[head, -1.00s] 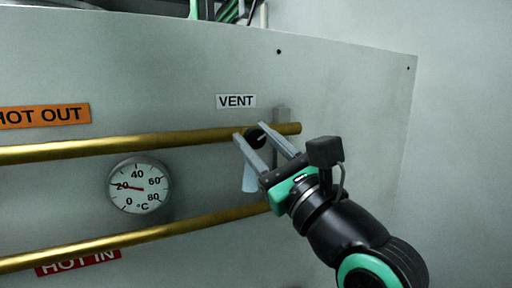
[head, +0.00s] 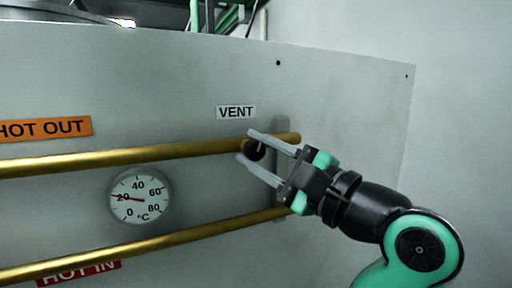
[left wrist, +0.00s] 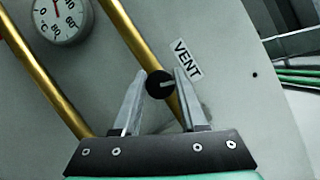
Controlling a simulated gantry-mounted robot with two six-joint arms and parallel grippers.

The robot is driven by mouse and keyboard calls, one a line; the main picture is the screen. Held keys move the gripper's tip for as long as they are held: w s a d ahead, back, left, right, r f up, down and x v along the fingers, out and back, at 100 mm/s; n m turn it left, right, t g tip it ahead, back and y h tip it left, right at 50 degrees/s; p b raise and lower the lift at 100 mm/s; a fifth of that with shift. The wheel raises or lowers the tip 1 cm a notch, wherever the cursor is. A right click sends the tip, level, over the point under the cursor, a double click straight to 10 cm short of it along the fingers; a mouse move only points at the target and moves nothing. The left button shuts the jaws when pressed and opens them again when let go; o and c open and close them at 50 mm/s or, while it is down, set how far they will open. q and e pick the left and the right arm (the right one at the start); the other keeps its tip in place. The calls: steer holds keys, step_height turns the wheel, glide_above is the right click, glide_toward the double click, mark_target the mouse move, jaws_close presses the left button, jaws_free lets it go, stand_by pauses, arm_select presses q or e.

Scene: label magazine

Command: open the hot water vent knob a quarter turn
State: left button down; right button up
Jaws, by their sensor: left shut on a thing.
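The black round vent knob (head: 254,151) sits on the upper brass pipe (head: 160,154), just below the VENT label (head: 236,112). A pale mark on the knob runs roughly crosswise to the pipe. My left gripper (head: 245,145) is shut on the knob, with one finger above it and one below it. In the left wrist view the knob (left wrist: 160,85) sits between the two fingertips (left wrist: 160,72), its pale mark visible. My right gripper is not in view.
A lower brass pipe (head: 170,239) runs below, and a round temperature gauge (head: 140,197) sits between the pipes. An orange HOT OUT label (head: 45,128) is at left. A grey bracket (head: 281,125) stands behind the upper pipe's end. The panel right of it is bare.

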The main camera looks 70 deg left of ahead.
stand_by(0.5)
arm_select(q)
steer(key=shift+c, duration=2.3)
jaws_free()
steer(key=shift+w+d, duration=0.1)
steer(key=v, duration=1.1)
steer(key=shift+d+b, duration=0.15)
steer(key=shift+b, duration=0.15)
steer(key=shift+w, duration=0.1)
